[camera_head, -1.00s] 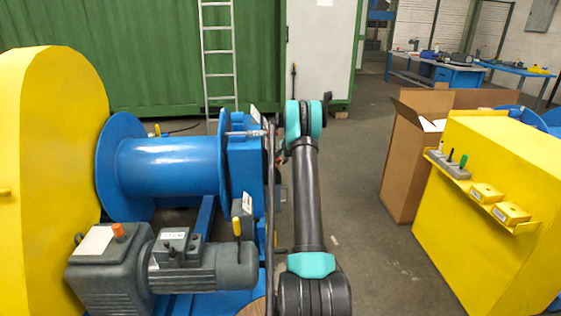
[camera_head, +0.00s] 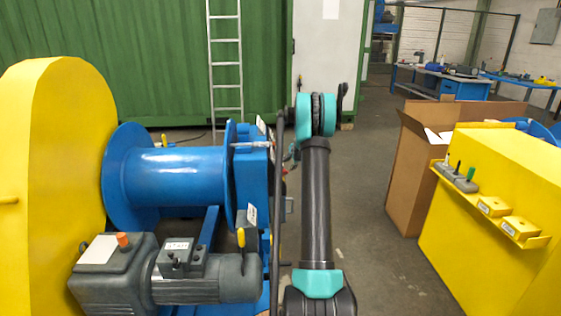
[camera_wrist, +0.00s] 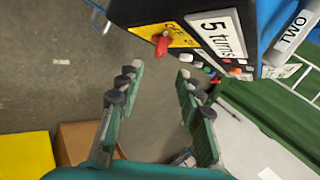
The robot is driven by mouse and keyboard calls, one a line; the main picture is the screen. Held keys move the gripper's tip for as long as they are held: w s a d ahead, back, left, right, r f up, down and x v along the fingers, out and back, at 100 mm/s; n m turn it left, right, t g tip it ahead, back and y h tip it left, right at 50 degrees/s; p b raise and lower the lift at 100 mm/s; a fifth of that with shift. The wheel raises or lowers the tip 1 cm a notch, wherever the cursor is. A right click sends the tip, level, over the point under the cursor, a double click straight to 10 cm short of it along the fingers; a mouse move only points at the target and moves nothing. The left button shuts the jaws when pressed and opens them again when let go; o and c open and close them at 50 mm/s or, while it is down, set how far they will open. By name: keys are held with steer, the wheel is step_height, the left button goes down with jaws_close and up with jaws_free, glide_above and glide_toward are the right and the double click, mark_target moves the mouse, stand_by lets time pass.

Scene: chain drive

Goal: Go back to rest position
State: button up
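My gripper (camera_wrist: 160,95) shows in the wrist view with its two green fingers apart and nothing between them. Grey concrete floor shows between the fingers. A dark control box (camera_wrist: 190,12) is just beyond the fingers, with a red switch (camera_wrist: 161,43) on a yellow label and a white "5 turns" label (camera_wrist: 222,35). In the head view my black and teal arm stands upright beside the blue drum machine (camera_head: 168,175). My gripper is hidden or not clear there.
A grey gear motor (camera_head: 185,270) and a yellow guard (camera_head: 50,170) are at the left. A cardboard box (camera_head: 412,165) and a yellow cabinet (camera_head: 495,210) stand at the right. A ladder (camera_head: 226,60) leans on the green container (camera_head: 110,60). Floor is clear between arm and box.

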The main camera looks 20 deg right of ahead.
steer(key=s+a+r+n+g, duration=0.1)
steer(key=s+a+r+n, duration=0.3)
steer(key=s+a, duration=0.7)
steer(key=s+a+r+n+g, duration=0.1)
steer(key=s+a+r+n, duration=0.3)
steer(key=s+a, duration=0.65)
steer(key=s+a+f+n, duration=0.2)
steer(key=s+n, duration=0.1)
steer(key=s, duration=0.9)
steer(key=s+a+f+n+g, duration=0.1)
steer(key=s+a+f+n, duration=0.1)
steer(key=s, duration=1)
steer(key=s+a+f+n, duration=0.2)
steer(key=s+n, duration=0.1)
steer(key=s, duration=0.8)
steer(key=shift+s+a+f+n+g, duration=0.35)
steer(key=shift+s+n+g, duration=0.05)
